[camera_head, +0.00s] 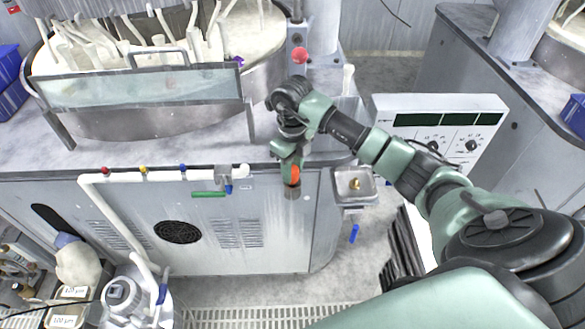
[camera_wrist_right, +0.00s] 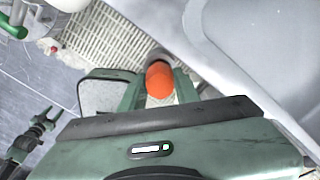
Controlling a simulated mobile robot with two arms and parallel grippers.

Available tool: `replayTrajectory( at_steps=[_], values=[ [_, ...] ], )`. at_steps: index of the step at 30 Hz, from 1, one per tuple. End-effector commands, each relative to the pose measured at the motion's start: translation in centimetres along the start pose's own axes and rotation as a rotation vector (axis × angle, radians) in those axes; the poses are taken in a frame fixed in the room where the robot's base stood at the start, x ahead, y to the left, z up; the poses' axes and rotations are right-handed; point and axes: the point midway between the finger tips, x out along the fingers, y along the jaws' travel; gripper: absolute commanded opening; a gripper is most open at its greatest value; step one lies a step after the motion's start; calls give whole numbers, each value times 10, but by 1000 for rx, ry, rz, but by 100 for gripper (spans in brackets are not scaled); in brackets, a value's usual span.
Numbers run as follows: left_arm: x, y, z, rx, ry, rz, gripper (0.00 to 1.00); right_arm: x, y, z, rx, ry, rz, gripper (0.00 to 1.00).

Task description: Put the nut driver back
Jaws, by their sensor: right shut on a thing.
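The nut driver (camera_head: 294,174) shows as an orange-red handle at the front of the grey machine cabinet. My right gripper (camera_head: 288,163) points down and is shut on this handle. In the right wrist view, the orange handle (camera_wrist_right: 159,82) sits between the two green fingers. A short grey-brown cylinder (camera_head: 292,193) lies just below the handle in the head view; I cannot tell whether the driver is inside it or above it. The driver's shaft is hidden. A small green and dark gripper, apparently my left one (camera_wrist_right: 44,120), shows at the left of the right wrist view.
A white pipe (camera_head: 130,178) with coloured valves runs along the cabinet front, left of my gripper. A small metal tray (camera_head: 367,196) with a brass piece is to the right. A control panel (camera_head: 465,106) stands further right. Grating (camera_head: 240,318) covers part of the floor.

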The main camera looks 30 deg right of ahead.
Motion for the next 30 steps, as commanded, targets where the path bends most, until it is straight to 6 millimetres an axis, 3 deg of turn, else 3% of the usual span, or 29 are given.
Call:
replayTrajectory(
  at_steps=[1, 2, 3, 12, 17, 26, 30],
  values=[
    [3, 0, 0, 0, 0, 0, 53, 3, 0, 0, 0, 0, -1, 0],
    [3, 0, 0, 0, 0, 0, 53, 3, 0, 0, 0, 0, 0, 34],
    [2, 0, 0, 0, 0, 0, 53, 2, 0, 0, 0, 0, 0, 40],
    [1, 0, 0, 0, 0, 1, 53, 1, 0, 0, 0, 0, 0, 40],
    [4, 1, 0, 0, 0, 1, 53, -9, -1, 1, -1, -4, -2, 40],
    [26, 1, 2, 0, 0, 1, 53, -72, -1, 2, 0, -7, -4, 40],
    [27, 1, 2, 0, 0, 1, 53, -100, -1, 1, 1, -5, -5, 40]
  ],
)
